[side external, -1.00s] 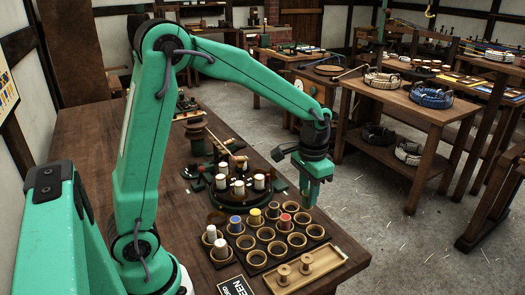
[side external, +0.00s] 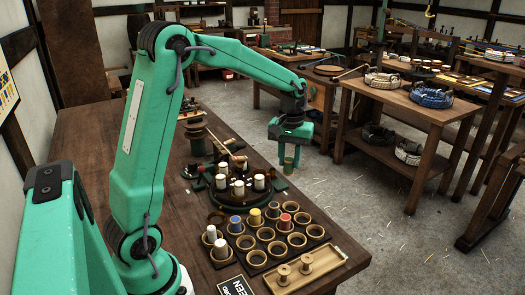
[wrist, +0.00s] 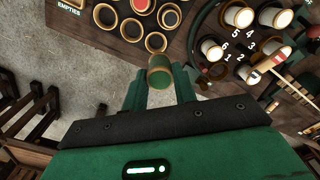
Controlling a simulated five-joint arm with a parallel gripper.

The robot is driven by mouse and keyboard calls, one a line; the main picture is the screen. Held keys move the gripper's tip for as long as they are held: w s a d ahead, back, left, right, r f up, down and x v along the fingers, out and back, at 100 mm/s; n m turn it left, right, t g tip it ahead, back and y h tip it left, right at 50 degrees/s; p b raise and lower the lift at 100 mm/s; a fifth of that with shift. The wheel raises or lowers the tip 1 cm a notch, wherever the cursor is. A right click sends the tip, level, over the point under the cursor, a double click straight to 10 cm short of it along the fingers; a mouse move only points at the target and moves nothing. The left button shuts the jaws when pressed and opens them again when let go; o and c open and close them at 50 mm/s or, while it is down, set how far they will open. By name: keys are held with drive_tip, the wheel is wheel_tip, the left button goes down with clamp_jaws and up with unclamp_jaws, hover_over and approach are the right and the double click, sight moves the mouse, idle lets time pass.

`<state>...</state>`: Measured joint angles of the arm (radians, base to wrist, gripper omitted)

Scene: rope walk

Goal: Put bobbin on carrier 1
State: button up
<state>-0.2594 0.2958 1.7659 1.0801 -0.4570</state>
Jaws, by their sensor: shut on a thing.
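My gripper (side external: 289,160) is shut on a bobbin (wrist: 160,80) with green thread and a wooden rim. It holds the bobbin in the air, to the right of and apart from the round braiding machine (side external: 240,199) in the side view. In the wrist view, the machine's plate (wrist: 238,46) carries painted numbers 1 to 6, with white bobbins standing around them. The spot beside number 1, carrier 1 (wrist: 214,72), seems to have no bobbin. The wrist view shows the held bobbin left of that spot.
A wooden tray (side external: 318,272) with two bare spools lies in front. Open floor lies right of the bench.

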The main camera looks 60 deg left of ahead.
drive_tip(key=a+f+n, duration=0.1)
drive_tip(key=a+f, duration=0.1)
drive_tip(key=a, duration=0.3)
drive_tip(key=a+f+n, duration=0.1)
drive_tip(key=a+f, duration=0.1)
drive_tip(key=a, duration=0.3)
drive_tip(key=a+f+n, duration=0.1)
drive_tip(key=a+f, duration=0.1)
drive_tip(key=a, duration=0.3)
drive_tip(key=shift+s+a, duration=0.3)
drive_tip(key=shift+a, duration=0.1)
drive_tip(key=shift+f, duration=0.1)
drive_tip(key=shift+f, duration=1.9)
drive_tip(key=shift+f, duration=0.15)
drive_tip(key=o, duration=0.9)
drive_tip(key=shift+o, duration=0.2)
